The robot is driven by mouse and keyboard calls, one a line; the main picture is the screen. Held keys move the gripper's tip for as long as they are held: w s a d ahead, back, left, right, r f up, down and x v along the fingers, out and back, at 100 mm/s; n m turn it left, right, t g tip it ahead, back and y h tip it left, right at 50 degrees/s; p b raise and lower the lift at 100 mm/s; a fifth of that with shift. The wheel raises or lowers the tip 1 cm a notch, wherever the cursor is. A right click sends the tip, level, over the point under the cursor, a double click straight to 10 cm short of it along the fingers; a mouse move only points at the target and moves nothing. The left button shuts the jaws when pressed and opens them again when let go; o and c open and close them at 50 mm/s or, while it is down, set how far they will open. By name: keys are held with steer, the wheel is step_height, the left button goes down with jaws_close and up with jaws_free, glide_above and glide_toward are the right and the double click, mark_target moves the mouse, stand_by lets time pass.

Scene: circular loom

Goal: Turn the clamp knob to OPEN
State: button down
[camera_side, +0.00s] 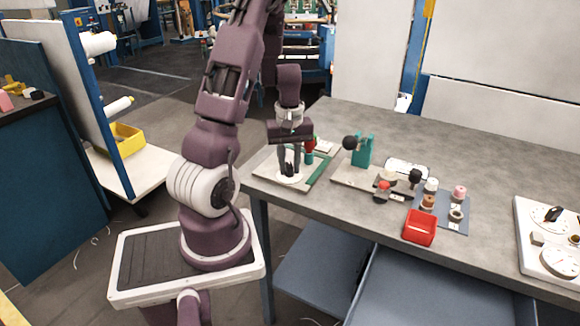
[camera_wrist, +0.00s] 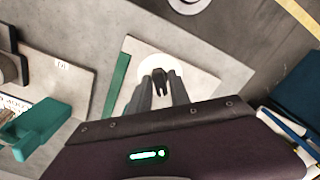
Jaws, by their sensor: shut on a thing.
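The clamp knob (camera_wrist: 160,76) is a small dark piece on a round white disc (camera_wrist: 147,70) in the wrist view. The disc also shows in the side view (camera_side: 290,181), on a flat board (camera_side: 262,164) at the table's left end. My gripper (camera_side: 289,173) points down over the disc, with its fingertips at the knob. In the wrist view my gripper (camera_wrist: 161,88) has its two fingers on either side of the dark knob, shut on it. In the side view the fingers hide the knob. I cannot read any OPEN mark or the knob's setting.
A green strip (camera_side: 325,168) and a red and teal upright part (camera_side: 309,151) stand close right of my gripper. A teal block (camera_side: 362,151) is on another board. A red tray (camera_side: 419,227) and a dial panel (camera_side: 530,226) lie farther right. The table's back is clear.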

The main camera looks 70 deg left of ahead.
mark_target(289, 165)
steer(key=shift+n, duration=0.6)
steer(key=c, duration=1.4)
jaws_free()
steer(key=shift+r, duration=0.1)
step_height(289, 165, up, 7)
steer(key=shift+f, duration=0.1)
